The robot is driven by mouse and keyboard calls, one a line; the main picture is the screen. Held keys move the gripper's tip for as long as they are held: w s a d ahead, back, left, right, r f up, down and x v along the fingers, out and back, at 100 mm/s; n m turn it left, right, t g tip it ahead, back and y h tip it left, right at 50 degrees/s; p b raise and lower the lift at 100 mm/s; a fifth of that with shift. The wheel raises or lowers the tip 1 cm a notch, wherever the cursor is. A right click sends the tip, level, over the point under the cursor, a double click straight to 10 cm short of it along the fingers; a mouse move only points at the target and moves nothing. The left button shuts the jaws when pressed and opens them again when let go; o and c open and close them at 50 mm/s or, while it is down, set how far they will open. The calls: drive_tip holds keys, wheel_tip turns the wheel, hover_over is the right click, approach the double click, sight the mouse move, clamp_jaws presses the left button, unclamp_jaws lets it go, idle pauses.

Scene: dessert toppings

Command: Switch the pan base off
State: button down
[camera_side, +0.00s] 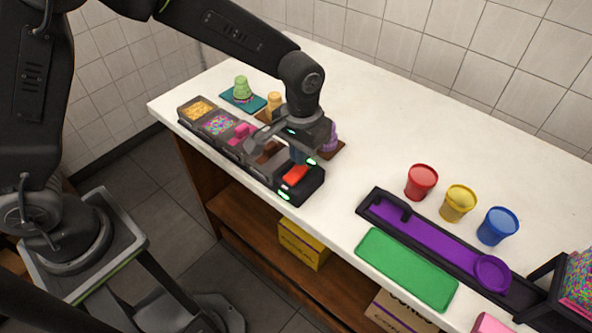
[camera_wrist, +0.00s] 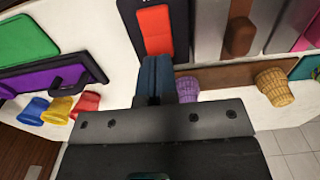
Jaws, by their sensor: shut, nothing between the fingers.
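The pan base (camera_side: 312,188) is a long black unit near the counter's left front edge, with topping compartments in a row. A red switch (camera_side: 295,175) sits on its right end panel, with green lights (camera_side: 284,196) glowing beside it. In the wrist view the red switch (camera_wrist: 156,30) lies on the dark panel just beyond my fingertips. My gripper (camera_side: 297,155) is shut and empty, its blue fingers (camera_wrist: 155,75) close over the panel near the switch. I cannot tell whether the fingers touch it. My wrist hides part of the base in the side view.
Green (camera_side: 242,89), orange (camera_side: 274,101) and purple (camera_side: 329,137) desserts stand behind the base. Red (camera_side: 421,181), yellow (camera_side: 458,203) and blue (camera_side: 497,226) cups stand right, behind a purple-lined black tray (camera_side: 366,208) and a green mat (camera_side: 405,268). The middle back counter is clear.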

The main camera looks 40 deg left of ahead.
drive_tip(key=shift+f, duration=1.05)
idle(0.4)
drive_tip(key=shift+r, duration=3.55)
drive_tip(key=s+a+r+t, duration=0.3)
drive_tip(key=s+a+r, duration=0.6)
drive_tip(key=r, duration=0.2)
drive_tip(key=s+a+t, duration=0.2)
drive_tip(key=s+a, duration=0.3)
drive_tip(key=s, duration=0.5)
drive_tip(key=shift+a+r+t, duration=0.3)
